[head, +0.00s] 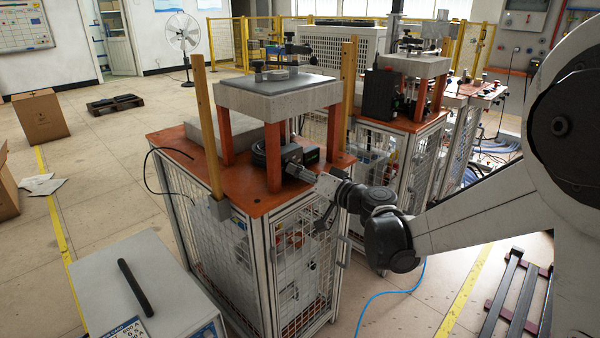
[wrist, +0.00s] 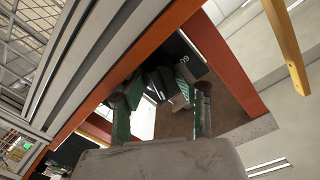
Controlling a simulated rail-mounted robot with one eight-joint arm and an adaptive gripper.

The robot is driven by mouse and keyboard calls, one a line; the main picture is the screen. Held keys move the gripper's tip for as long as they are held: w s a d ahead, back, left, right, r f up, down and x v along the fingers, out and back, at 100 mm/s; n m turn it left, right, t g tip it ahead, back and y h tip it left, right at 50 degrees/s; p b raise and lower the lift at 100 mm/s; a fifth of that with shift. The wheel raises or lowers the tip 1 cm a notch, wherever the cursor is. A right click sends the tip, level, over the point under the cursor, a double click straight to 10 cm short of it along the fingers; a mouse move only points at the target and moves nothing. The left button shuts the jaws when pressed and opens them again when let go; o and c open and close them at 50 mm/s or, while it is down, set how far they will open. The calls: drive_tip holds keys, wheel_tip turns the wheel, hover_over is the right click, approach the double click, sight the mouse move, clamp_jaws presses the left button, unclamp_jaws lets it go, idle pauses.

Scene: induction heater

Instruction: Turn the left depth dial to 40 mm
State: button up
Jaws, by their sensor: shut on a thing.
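My gripper (head: 296,171) reaches in from the right under the raised plate of the near press stand, at a dark unit (head: 309,154) on the orange tabletop. In the wrist view the two fingers of my gripper (wrist: 160,86) stand either side of a small dark and grey part, which I take to be the left depth dial (wrist: 157,84). The fingers are shut on it. A white marking that looks like 60 shows on a black face (wrist: 186,59) beside it. The dial's scale and its present setting cannot be read, and the fingers and shadow hide much of it.
The stand's orange legs (head: 274,157) and grey upper plate (head: 280,93) frame a tight space around my gripper. A wooden post (head: 208,125) rises at the stand's left corner. A second stand (head: 410,125) is behind to the right. Open floor lies at left.

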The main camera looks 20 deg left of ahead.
idle(0.4)
drive_tip(key=o, duration=1.1)
drive_tip(key=shift+o, duration=0.2)
drive_tip(key=v, duration=1.2)
